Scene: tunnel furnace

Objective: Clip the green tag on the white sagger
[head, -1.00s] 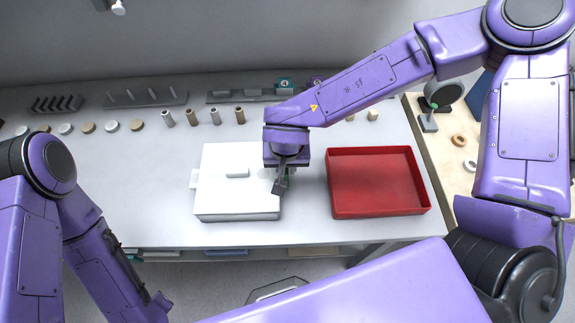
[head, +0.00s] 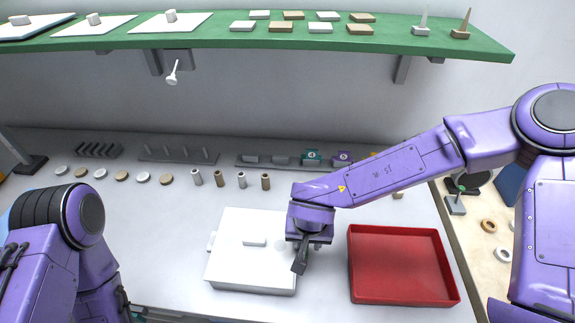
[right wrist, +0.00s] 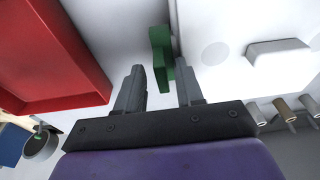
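The white sagger (head: 240,275), a square lidded box with a small raised handle, stands on the grey table. It also shows in the right wrist view (right wrist: 225,25). The green tag (right wrist: 160,55) is upright against the sagger's side edge in the right wrist view; I cannot tell how firmly it sits there. My right gripper (head: 300,262) is over the sagger's right edge and hides the tag in the head view. In the right wrist view its two fingers (right wrist: 160,88) are apart on either side of the tag's near end, with gaps visible. My left gripper is out of view.
A red tray (head: 405,298) stands close to the right of the sagger. Small cylinders (head: 242,180), discs (head: 121,176) and dark racks (head: 178,155) line the table's back. A green shelf (head: 300,38) with plates and tiles hangs above. The table left of the sagger is clear.

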